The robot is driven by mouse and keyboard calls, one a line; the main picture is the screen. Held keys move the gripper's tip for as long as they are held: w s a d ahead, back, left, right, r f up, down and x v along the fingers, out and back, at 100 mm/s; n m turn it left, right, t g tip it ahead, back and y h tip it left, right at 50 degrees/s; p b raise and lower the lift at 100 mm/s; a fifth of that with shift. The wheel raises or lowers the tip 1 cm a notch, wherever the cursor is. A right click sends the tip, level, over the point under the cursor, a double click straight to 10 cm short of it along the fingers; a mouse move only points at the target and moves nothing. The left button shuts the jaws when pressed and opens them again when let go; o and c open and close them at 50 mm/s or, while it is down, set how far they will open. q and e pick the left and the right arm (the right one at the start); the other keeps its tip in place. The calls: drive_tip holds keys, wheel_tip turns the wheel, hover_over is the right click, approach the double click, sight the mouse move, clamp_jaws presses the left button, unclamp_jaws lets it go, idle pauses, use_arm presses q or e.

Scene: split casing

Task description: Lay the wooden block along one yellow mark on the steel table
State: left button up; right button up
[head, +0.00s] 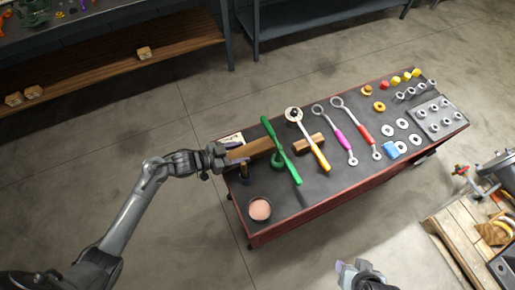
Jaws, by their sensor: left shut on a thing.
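The wooden block (255,148) is a brown bar at the left end of a dark-topped table (310,181) with red edges. My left gripper (229,158) is shut on the block's left end. The block points right towards a green wrench (279,145); I cannot tell whether it touches the tabletop. My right gripper (357,271) is at the bottom edge, in front of the table and away from it; its fingers are unclear. I cannot make out a yellow mark or a steel table with certainty.
A ratchet (309,141), a small wooden piece (302,147), pink (337,133) and red (357,129) wrenches, washers and a socket plate (435,117) crowd the tabletop. A round tin (260,209) stands at front left. A pallet (462,240) is on the right floor.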

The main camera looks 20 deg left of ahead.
sight(259, 145)
use_arm(q)
drive_tip(key=w+d, duration=0.4)
drive_tip(key=w, duration=0.1)
drive_tip(key=shift+d, duration=0.35)
drive_tip(key=shift+f+b, duration=0.4)
drive_tip(key=shift+f, duration=1.3)
drive_tip(key=shift+f, duration=0.2)
drive_tip(key=o, duration=1)
drive_tip(key=shift+s, duration=0.1)
drive_tip(key=shift+o, duration=0.2)
drive_tip(key=shift+r, duration=0.1)
drive_tip(key=shift+s+a+r, duration=0.25)
drive_tip(key=shift+s+a, duration=0.05)
drive_tip(key=shift+a, duration=0.1)
drive_tip(key=p+v, duration=0.1)
drive_tip(key=v, duration=1)
drive_tip(key=shift+s, duration=0.1)
drive_tip(key=shift+c, duration=0.2)
